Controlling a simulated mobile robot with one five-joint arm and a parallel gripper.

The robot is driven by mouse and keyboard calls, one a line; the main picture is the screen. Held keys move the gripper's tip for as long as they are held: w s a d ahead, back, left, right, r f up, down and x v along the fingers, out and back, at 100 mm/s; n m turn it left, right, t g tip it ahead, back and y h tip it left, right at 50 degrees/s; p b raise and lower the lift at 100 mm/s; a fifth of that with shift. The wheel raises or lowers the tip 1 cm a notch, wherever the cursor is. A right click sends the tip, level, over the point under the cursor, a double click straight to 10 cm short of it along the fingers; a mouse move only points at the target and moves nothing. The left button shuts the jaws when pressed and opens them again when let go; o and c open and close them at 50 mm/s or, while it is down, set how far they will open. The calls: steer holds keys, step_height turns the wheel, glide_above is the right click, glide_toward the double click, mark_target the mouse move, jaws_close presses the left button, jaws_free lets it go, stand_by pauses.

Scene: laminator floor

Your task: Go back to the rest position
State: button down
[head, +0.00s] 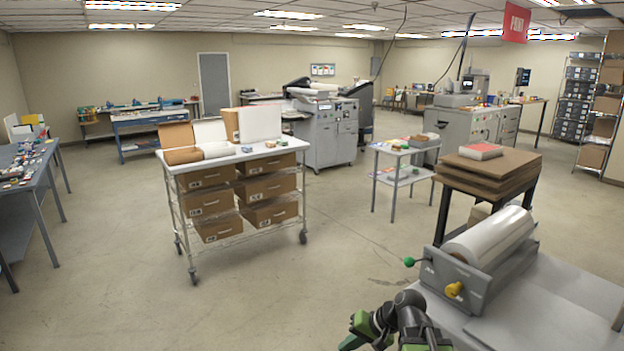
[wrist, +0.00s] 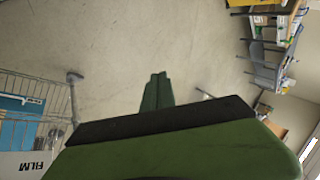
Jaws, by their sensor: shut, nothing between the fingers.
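My gripper (wrist: 157,90) points out over bare floor in the wrist view, its green fingers together with nothing between them. In the head view my dark and green arm shows at the bottom, left of the laminator, and its green end (head: 356,330) is partly cut off by the picture's lower edge. The laminator (head: 470,270) has a large pale film roll (head: 492,236), a green knob (head: 409,262) and a yellow knob (head: 454,289). My gripper touches none of these.
A wheeled wire cart (head: 303,190) with cardboard boxes stands left of centre. A small two-shelf table (head: 391,151) stands right of it. Stacked brown boards (head: 490,170) rest on a stand behind the laminator. Open floor (head: 330,245) lies between the cart and the laminator bench (head: 570,290).

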steer(key=s+a+f+n+g+h, duration=0.2)
steer(key=s+f+h, duration=0.1)
steer(key=s+f, duration=0.1)
steer(key=s+d+h, duration=0.2)
steer(key=d+h, duration=0.1)
steer(key=d, duration=0.5)
steer(key=shift+d+f+g+h, duration=0.2)
steer(key=shift+f+g+h, duration=0.1)
steer(key=shift+f+g, duration=0.1)
